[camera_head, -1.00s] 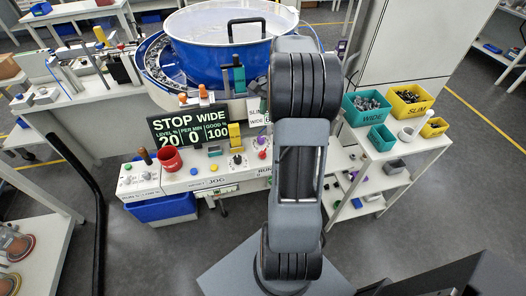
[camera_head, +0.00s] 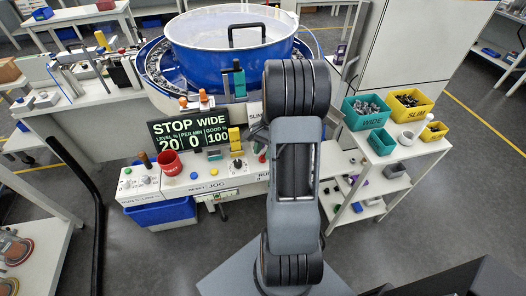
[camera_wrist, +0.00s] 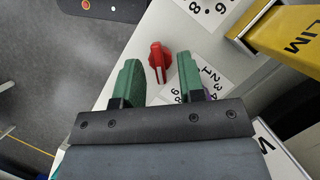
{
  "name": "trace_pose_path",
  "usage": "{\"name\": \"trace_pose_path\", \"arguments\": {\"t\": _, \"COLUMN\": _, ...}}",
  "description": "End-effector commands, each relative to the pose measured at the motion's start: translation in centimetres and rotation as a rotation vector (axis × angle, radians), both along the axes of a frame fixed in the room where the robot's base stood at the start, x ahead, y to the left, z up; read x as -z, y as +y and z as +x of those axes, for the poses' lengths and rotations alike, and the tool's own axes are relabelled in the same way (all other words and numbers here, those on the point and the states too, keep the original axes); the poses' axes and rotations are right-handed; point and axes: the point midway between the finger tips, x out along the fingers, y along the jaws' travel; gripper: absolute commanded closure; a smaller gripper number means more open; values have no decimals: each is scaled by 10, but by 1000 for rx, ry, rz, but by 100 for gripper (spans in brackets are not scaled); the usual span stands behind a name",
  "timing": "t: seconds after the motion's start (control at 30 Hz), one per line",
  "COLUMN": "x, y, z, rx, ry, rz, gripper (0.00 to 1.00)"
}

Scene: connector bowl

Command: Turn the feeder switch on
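A red switch knob (camera_wrist: 157,58) stands on the white panel in the wrist view, just ahead of and between my fingertips. My gripper (camera_wrist: 158,66) is open, with one green fingertip on each side of the knob; I cannot tell whether either touches it. The display (camera_head: 190,133) reads STOP WIDE, with 20, 0 and 100.
A blue bowl (camera_head: 230,62) stands behind the panel. A shelf at right carries teal WIDE (camera_head: 366,121) and yellow SLIM (camera_head: 408,113) bins. A yellow SLIM-lettered part (camera_wrist: 290,35) is close in the wrist view.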

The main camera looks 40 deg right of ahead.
Motion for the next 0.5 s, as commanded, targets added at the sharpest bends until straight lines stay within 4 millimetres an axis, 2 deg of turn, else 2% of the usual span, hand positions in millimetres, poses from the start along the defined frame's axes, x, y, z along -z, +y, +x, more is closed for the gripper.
{"name": "trace_pose_path", "arguments": {"t": 0.37, "x": 3, "y": 1, "z": -1, "rx": 0, "ry": 0, "rz": 1, "gripper": 65}}
{"name": "trace_pose_path", "arguments": {"t": 0.5, "x": 3, "y": 1, "z": -1, "rx": 0, "ry": 0, "rz": 1, "gripper": 78}}
